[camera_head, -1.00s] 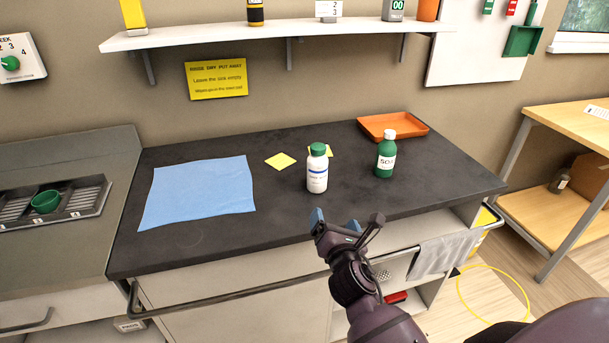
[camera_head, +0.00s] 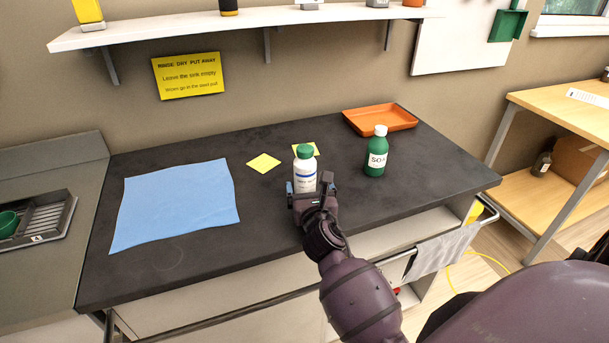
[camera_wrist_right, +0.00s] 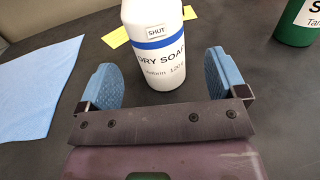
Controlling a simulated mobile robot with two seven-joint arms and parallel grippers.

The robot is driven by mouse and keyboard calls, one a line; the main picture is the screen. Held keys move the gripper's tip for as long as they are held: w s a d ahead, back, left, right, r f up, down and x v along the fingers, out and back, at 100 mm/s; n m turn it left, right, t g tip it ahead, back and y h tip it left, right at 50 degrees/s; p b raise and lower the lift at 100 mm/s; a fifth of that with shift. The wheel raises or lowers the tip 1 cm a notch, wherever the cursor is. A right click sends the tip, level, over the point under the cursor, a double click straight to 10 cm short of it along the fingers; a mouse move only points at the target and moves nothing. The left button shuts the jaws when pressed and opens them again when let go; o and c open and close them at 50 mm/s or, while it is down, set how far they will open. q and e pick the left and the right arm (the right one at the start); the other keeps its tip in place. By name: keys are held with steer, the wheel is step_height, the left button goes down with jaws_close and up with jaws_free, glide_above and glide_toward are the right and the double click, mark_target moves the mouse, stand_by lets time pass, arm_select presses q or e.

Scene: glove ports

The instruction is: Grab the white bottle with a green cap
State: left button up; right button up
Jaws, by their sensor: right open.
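The white bottle with a green cap (camera_head: 305,169) stands upright on the dark bench top. In the right wrist view the white bottle (camera_wrist_right: 153,45) shows a blue band and the words "SHUT" and "DRY SOAP"; its cap is out of frame. My right gripper (camera_head: 309,186) is directly in front of the bottle and hides its lower part in the head view. In the wrist view the right gripper (camera_wrist_right: 160,80) is open, with one blue finger on each side near the bottle and gaps between. My left gripper is not in view.
A green bottle with a white cap (camera_head: 376,152) stands to the right, behind the gripper. Yellow notes (camera_head: 263,163), a blue cloth (camera_head: 175,205) and an orange tray (camera_head: 380,119) lie on the bench (camera_head: 420,185). A shelf (camera_head: 240,30) runs above.

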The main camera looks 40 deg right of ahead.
mark_target(307, 180)
steer(key=shift+w+d+r, duration=0.15)
steer(key=shift+w+d, duration=0.05)
steer(key=shift+w, duration=0.3)
steer(key=shift+x, duration=2.2)
steer(key=shift+r, duration=0.15)
steer(key=shift+c, duration=0.3)
steer(key=c, duration=1)
steer(key=shift+c, duration=0.3)
